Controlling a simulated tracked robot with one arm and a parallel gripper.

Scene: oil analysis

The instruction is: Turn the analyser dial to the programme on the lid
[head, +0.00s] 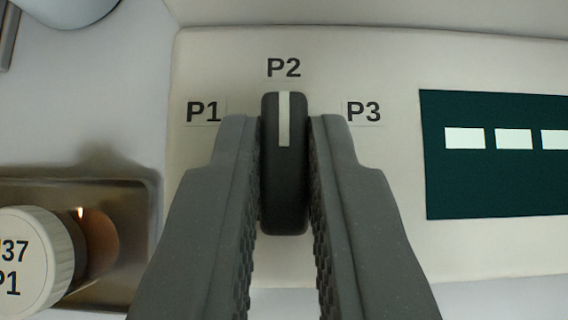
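The analyser dial (284,190) is a dark upright knob in the middle of the head view. Its white pointer line points straight up at the P2 label (284,68). The P1 label (204,112) is to its left and the P3 label (364,112) to its right. My gripper (284,140) has one finger on each side of the dial, with the pads against its sides, and looks shut on it. A white lid (35,262) at the lower left carries the print "37" and "P1"; its left part is cut off by the picture edge.
The analyser's pale panel (400,250) fills the middle and right. A dark green screen (490,190) with white bars is at the right.

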